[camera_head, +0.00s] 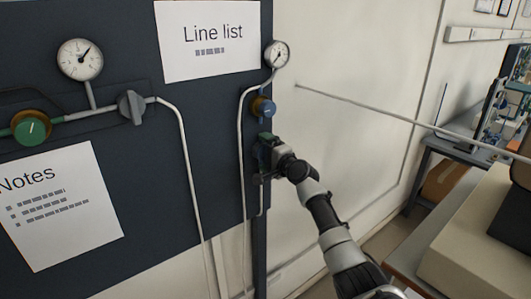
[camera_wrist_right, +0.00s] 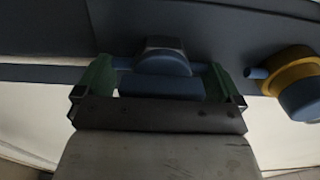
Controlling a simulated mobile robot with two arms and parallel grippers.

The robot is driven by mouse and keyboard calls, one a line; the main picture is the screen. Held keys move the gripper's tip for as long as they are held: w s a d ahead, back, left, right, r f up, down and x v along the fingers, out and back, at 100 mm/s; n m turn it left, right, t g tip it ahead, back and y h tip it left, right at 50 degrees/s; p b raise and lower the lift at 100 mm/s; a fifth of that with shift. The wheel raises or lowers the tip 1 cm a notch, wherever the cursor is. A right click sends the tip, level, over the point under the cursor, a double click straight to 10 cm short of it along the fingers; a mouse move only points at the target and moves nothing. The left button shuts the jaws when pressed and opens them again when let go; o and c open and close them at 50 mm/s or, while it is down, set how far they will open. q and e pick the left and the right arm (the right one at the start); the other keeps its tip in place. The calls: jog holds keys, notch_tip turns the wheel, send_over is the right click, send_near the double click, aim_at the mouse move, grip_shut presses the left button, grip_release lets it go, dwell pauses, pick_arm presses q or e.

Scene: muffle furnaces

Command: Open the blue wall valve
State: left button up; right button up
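A round blue knob with a brass-yellow collar (camera_head: 263,107) sits on the thin wall pipe at the right edge of the dark panel. It shows at the right in the right wrist view (camera_wrist_right: 298,88). My right gripper (camera_head: 265,152) is at the panel just below that knob, partly hiding what is there. In the right wrist view its green fingers (camera_wrist_right: 165,82) stand apart, one on each side of a blue-grey valve handle (camera_wrist_right: 160,62) on the same pipe. Gaps seem to show beside the handle; contact is not clear. My left gripper is not in view.
A gauge (camera_head: 277,53) sits above the blue knob. Farther left are another gauge (camera_head: 80,59), a grey handle (camera_head: 131,107) and a green knob (camera_head: 31,128). A cluttered bench (camera_head: 470,150) stands at the right.

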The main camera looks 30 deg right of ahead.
jog(key=s+b, duration=0.1)
jog(key=s, duration=0.9)
jog(key=shift+s+d, duration=0.4)
dwell(0.5)
